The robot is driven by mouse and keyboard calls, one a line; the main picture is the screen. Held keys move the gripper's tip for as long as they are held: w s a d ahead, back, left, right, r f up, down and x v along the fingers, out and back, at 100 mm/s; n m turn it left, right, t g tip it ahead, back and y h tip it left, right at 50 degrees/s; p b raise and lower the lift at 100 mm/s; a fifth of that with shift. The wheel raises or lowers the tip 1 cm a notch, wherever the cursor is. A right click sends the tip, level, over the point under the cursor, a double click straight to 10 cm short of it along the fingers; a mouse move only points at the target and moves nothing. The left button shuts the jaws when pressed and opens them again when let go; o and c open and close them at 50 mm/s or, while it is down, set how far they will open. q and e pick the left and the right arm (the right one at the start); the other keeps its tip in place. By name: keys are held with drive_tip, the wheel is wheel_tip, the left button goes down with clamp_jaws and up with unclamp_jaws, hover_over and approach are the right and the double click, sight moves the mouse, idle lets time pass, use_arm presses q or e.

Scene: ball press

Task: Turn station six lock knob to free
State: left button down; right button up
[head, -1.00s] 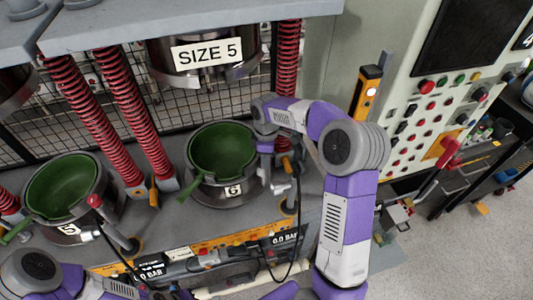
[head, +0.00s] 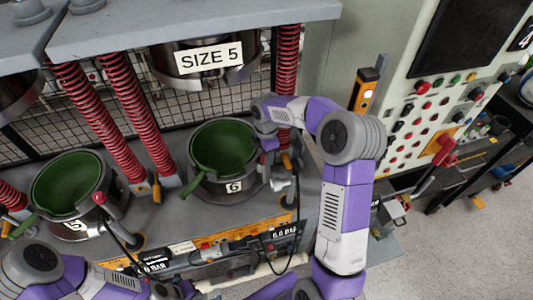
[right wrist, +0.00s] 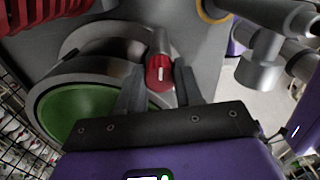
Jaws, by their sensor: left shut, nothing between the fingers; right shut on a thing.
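The station six pot (head: 222,150) has a green inside and a "6" label on its front. My right gripper (head: 265,160) is at the pot's right rim and hides the lock knob there in the head view. In the right wrist view the red lock knob (right wrist: 158,73) with a white mark shows between the fingers of my right gripper (right wrist: 159,85). The white mark points roughly up and down in that picture. The right gripper is shut on the knob. My left gripper (head: 188,289) is low at the bottom edge, partly out of frame, shut and empty.
The station five pot (head: 68,185) with its own red knob (head: 98,198) stands to the left. Red springs (head: 130,115) rise behind the pots. A "SIZE 5" press head (head: 190,75) hangs above. A control panel (head: 425,120) is on the right.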

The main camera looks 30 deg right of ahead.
drive_tip(key=o, duration=0.8)
drive_tip(key=shift+c, duration=0.2)
wheel_tip(320, 180, up, 8)
drive_tip(key=shift+f, duration=0.2)
